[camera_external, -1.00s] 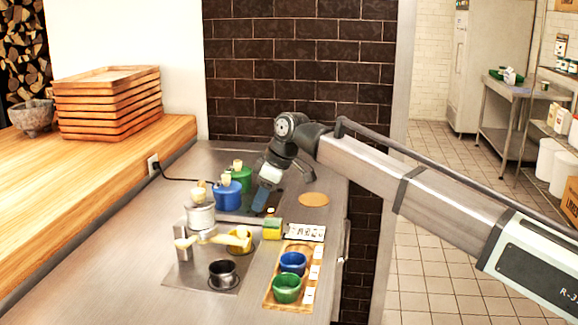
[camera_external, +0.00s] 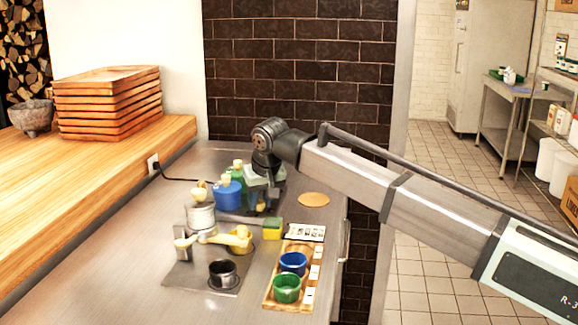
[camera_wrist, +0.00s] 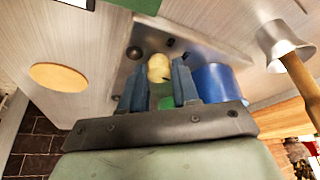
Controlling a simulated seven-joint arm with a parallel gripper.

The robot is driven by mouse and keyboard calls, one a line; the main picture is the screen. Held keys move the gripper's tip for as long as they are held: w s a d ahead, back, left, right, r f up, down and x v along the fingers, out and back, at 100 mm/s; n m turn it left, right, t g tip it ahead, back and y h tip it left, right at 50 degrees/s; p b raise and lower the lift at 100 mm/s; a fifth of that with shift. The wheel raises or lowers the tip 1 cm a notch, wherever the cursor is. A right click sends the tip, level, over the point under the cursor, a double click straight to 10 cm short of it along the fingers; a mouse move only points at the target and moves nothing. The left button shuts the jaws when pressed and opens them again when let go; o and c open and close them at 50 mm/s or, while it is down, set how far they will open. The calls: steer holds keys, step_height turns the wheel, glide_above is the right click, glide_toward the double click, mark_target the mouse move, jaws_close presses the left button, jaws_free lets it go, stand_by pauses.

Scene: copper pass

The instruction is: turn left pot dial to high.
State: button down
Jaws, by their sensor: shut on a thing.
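My gripper (camera_wrist: 158,75) points down, with its two blue fingers on either side of a cream rounded knob (camera_wrist: 158,66), which looks like a dial. The fingers are shut on it. In the outside view, my gripper (camera_external: 262,204) is low beside the blue pot (camera_external: 228,195), on its right. The green pot (camera_external: 239,174) stands behind the blue one. In the wrist view, the blue pot (camera_wrist: 218,82) is right of the fingers and the green pot is mostly hidden behind them. A dark round knob (camera_wrist: 134,52) shows near the left finger. I cannot read any dial marking.
A yellow-green sponge (camera_external: 272,230) lies close in front of my gripper. A wooden tray (camera_external: 272,292) with blue and green cups stands nearer the front. A round tan board (camera_external: 314,199) lies to the right.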

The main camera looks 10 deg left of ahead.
steer(key=shift+a+m+t+h, duration=0.15)
steer(key=shift+m+h, duration=0.15)
steer(key=shift+m, duration=0.6)
steer(key=shift+m+t+h, duration=0.15)
steer(key=shift+m+h, duration=0.15)
steer(key=shift+m, duration=0.6)
steer(key=c, duration=0.8)
jaws_free()
steer(key=shift+c, duration=0.2)
steer(key=v, duration=1.4)
steer(key=shift+a+f, duration=0.1)
